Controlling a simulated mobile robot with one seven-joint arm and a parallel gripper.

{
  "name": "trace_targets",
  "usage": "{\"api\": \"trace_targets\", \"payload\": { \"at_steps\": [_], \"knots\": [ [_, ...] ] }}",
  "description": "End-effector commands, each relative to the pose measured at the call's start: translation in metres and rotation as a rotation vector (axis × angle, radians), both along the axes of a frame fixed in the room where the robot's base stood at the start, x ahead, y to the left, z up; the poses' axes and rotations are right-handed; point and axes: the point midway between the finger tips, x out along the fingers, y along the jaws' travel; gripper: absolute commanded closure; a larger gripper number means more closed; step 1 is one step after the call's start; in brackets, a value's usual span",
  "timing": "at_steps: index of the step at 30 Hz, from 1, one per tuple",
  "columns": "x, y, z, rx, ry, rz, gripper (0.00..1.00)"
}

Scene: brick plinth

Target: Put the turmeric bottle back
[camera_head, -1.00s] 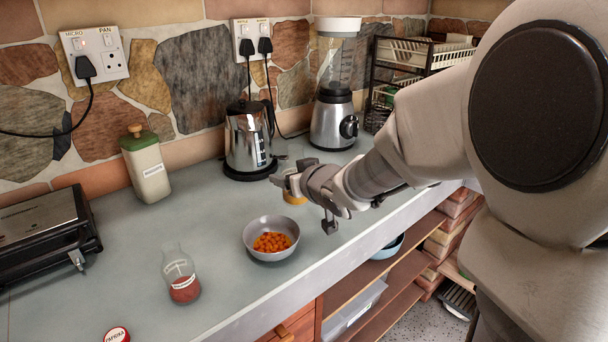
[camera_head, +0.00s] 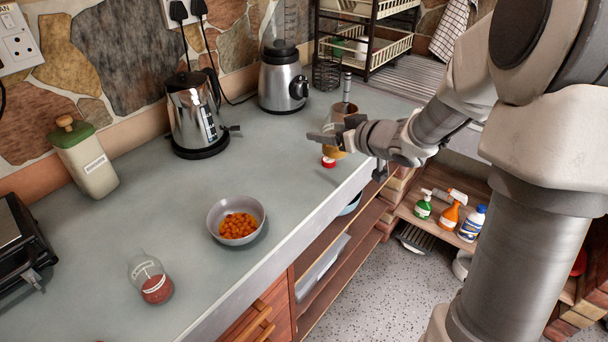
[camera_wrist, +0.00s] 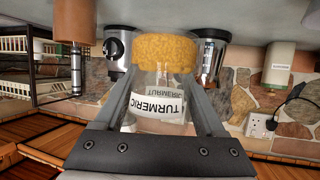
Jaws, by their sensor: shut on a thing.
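The turmeric bottle (camera_wrist: 160,108) is clear, with a white label and yellow powder. My gripper (camera_wrist: 165,100) is shut on it, one finger on each side. The wrist view is upside down, so the bottle is upright with powder at its base. In the head view my gripper (camera_head: 328,137) is over the counter's right part, near the front edge. The bottle's yellow base (camera_head: 340,154) shows just below the fingers. The gripper hides the bottle's top. I cannot tell whether its base touches the counter (camera_head: 285,150).
A brown cylinder with a metal rod (camera_head: 344,109) stands close behind my gripper. A red-and-white lid (camera_head: 328,162) lies just below it. The blender (camera_head: 283,82), kettle (camera_head: 195,115), bowl of orange pieces (camera_head: 236,220) and red-powder bottle (camera_head: 151,280) are farther left. A two-tier rack (camera_head: 372,40) stands behind.

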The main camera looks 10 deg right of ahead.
Motion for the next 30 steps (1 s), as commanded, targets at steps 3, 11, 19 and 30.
{"api": "trace_targets", "payload": {
  "at_steps": [3, 11, 19, 30],
  "knots": [
    [-0.001, -0.001, -0.001, 0.001, 0.000, 0.013, 0.91],
    [0.009, 0.032, -0.026, 0.002, 0.001, 0.023, 0.91],
    [0.029, 0.086, -0.060, 0.001, 0.000, 0.020, 0.91],
    [0.038, 0.109, -0.080, 0.001, 0.001, 0.016, 0.91]
  ]
}}
